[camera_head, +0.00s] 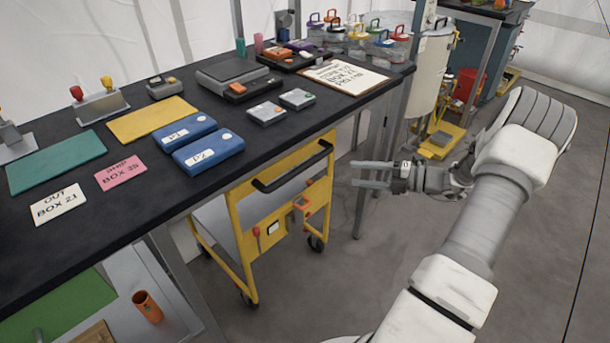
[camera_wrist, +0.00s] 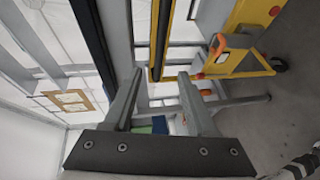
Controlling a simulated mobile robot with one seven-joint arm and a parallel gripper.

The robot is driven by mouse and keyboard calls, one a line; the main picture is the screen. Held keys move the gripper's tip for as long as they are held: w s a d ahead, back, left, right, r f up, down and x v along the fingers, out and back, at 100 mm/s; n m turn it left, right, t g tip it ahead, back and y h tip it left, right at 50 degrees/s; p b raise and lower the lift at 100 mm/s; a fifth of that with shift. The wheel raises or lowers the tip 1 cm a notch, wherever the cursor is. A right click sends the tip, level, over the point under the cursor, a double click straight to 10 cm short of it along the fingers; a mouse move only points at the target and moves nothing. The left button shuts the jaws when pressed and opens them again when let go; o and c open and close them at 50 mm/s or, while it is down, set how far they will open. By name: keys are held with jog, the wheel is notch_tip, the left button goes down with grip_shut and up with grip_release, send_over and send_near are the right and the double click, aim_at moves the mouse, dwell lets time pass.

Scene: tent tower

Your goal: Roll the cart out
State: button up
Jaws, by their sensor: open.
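The yellow cart (camera_head: 246,268) stands on wheels under the black table, with its front end facing the aisle. Its black handle bar (camera_head: 292,166) runs along its upper front, just below the table edge. A red knob and an orange-topped grey part show low on its front. My gripper (camera_head: 355,174) is open and empty, to the right of the cart and apart from it, pointing left. In the wrist view the open fingers (camera_wrist: 157,88) point up the picture, and the cart (camera_wrist: 238,50) shows beyond them at upper right, with its dark bar (camera_wrist: 161,40) near the middle.
The black table (camera_head: 330,118) stands over the cart; its leg (camera_head: 368,175) is close to my gripper. Blue boxes (camera_head: 208,151), cards, mats and small devices lie on the table. A pale cylindrical tank (camera_head: 431,75) stands behind. The grey floor (camera_head: 345,280) in front of the cart is clear.

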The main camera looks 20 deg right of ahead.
aim_at(306, 168)
jog(key=b+x, duration=0.5)
jog(key=x, duration=1.2)
jog(key=shift+w, duration=0.2)
jog(key=shift+c, duration=0.2)
grip_shut()
dwell(0.6)
